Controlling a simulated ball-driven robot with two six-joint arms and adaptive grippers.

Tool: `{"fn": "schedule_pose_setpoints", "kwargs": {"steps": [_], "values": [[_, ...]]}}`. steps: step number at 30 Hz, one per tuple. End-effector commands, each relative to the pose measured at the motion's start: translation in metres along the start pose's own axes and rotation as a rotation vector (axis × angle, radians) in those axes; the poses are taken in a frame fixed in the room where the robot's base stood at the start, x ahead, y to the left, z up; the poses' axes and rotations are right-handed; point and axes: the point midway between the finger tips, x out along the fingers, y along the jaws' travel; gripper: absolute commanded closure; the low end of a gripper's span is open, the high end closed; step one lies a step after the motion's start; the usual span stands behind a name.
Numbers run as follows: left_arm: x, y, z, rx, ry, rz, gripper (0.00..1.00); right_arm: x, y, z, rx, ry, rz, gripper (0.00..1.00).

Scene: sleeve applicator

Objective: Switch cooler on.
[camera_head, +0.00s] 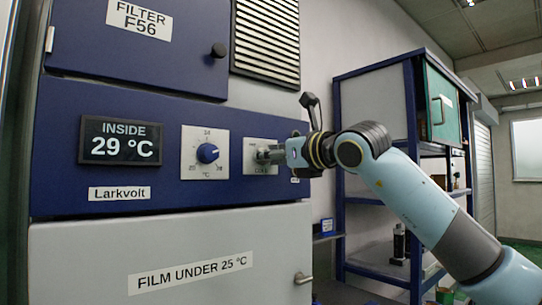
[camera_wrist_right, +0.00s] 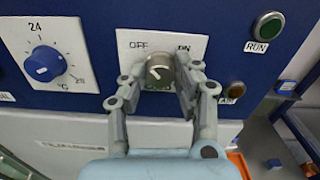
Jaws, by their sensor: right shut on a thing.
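The cooler switch is a grey rotary knob (camera_wrist_right: 159,70) on a white plate marked OFF on the left and ON on the right in the right wrist view. My right gripper (camera_wrist_right: 158,78) has a finger on each side of the knob and is shut on it. In the head view the same gripper (camera_head: 272,155) reaches in from the right to the switch plate (camera_head: 256,146) and covers most of the knob. A pale mark shows on the knob's face; I cannot tell for sure which label it points to. My left gripper is not in view.
A blue temperature dial (camera_head: 207,153) sits left of the switch. The display (camera_head: 120,142) reads INSIDE 29 °C. A green RUN lamp (camera_wrist_right: 268,26) looks dark, with an amber lamp (camera_wrist_right: 236,90) below it. A blue-framed shelf (camera_head: 372,170) stands to the right.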

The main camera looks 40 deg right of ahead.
Motion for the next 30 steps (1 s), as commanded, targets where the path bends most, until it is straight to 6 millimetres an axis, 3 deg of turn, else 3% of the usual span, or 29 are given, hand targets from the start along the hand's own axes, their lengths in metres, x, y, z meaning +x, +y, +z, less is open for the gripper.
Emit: {"fn": "schedule_pose_setpoints", "kwargs": {"steps": [3,13,30], "values": [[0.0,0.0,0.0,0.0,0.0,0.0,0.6,0.0,0.0,0.0,0.0,0.0,0.0,1.0],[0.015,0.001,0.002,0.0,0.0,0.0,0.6,0.0,0.0,-0.002,0.057,-0.003,0.0,1.0],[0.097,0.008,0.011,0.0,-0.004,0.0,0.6,0.0,0.0,-0.005,0.527,-0.004,0.001,1.0]]}}
